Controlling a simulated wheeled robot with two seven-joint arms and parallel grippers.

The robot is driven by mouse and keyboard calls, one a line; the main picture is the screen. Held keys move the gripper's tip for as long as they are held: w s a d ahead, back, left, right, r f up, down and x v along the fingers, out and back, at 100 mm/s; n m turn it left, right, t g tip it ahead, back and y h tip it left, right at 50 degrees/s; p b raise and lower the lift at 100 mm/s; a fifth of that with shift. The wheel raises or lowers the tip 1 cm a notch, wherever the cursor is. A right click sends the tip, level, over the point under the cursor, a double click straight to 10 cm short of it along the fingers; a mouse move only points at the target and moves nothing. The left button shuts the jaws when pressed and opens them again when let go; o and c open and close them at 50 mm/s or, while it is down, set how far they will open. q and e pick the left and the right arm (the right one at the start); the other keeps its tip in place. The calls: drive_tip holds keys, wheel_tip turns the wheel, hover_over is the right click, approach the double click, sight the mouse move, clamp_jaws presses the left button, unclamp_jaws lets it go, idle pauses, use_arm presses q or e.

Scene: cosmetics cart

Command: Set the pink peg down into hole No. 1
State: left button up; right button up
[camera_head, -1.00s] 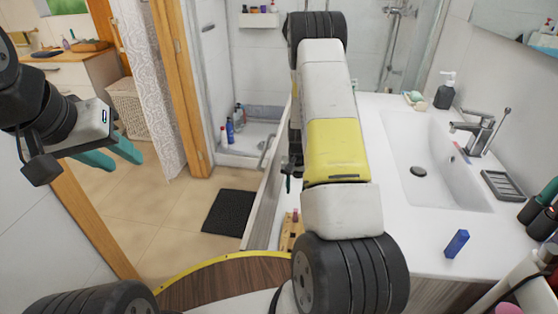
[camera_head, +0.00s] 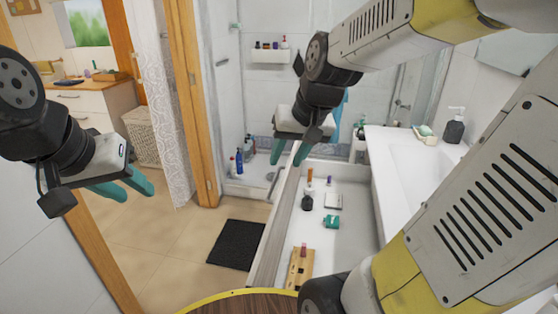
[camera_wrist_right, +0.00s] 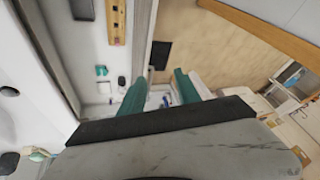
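A wooden block with holes (camera_head: 299,272) lies in the white cart tray in the head view. A small pink-red piece, which looks like the pink peg (camera_head: 304,249), shows at its far end; whether it sits in a hole is too small to tell. The block also shows at the top of the right wrist view (camera_wrist_right: 117,14). Hole numbers are not readable. My right gripper (camera_head: 290,152) is open and empty, above and beyond the block; its teal fingers also show in the right wrist view (camera_wrist_right: 160,92). My left gripper (camera_head: 122,188) is open and empty, far to the left.
In the tray stand a dark bottle (camera_head: 307,201), a pale square item (camera_head: 333,201), a teal item (camera_head: 330,221) and small orange and purple pieces. A white sink counter (camera_head: 385,180) is on the right. A dark mat (camera_head: 236,245) lies on the open floor left of the cart.

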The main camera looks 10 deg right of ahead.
drive_tip(key=s+a+r+n+t, duration=0.1)
drive_tip(key=s+r, duration=0.1)
drive_tip(key=s, duration=0.7)
drive_tip(key=shift+a+r, duration=0.35)
drive_tip(key=shift+r, duration=0.05)
